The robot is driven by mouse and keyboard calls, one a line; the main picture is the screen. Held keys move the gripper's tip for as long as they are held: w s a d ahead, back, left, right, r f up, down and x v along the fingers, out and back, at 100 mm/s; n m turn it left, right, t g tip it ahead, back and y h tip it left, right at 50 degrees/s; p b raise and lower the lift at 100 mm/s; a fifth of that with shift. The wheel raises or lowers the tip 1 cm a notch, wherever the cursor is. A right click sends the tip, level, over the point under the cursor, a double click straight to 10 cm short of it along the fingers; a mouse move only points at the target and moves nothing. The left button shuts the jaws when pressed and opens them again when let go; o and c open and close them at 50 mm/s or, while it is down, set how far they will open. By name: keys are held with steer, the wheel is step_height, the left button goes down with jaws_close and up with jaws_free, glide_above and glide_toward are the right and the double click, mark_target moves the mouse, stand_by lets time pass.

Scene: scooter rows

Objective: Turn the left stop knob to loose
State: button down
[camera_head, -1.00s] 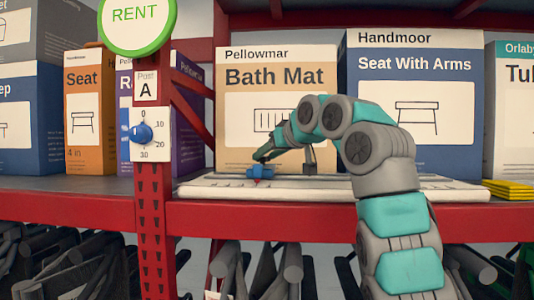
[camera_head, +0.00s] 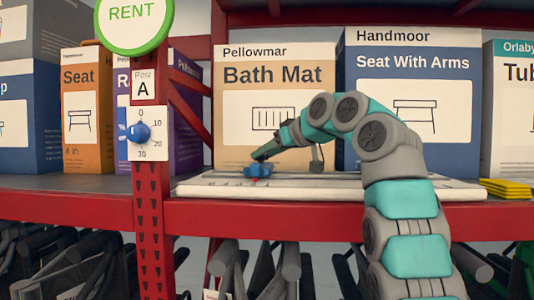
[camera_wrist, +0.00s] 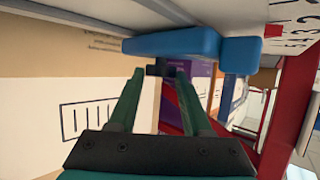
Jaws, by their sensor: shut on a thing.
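A blue stop (camera_head: 258,171) sits toward the left end of a long white board on the shelf. The wrist view shows it close up as a blue bar and block (camera_wrist: 240,55). A small dark knob (camera_wrist: 160,68) shows against the bar, between my green fingertips. My gripper (camera_wrist: 160,73) is shut on this knob; in the head view my gripper (camera_head: 258,157) is just above the blue stop. The knob's loose or tight marking cannot be read.
The white board (camera_head: 400,188) lies along the shelf's front. Large boxes, including Bath Mat (camera_head: 232,75), stand behind it. A red post (camera_head: 150,220) at left bears a blue dial (camera_head: 139,132) numbered 0 to 30. Yellow items (camera_head: 508,188) lie at right.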

stand_by(0.3)
steer(key=shift+c, duration=1.7)
jaws_free()
steer(key=shift+b+v, duration=0.45)
steer(key=shift+v, duration=3.5)
steer(key=shift+f, duration=0.1)
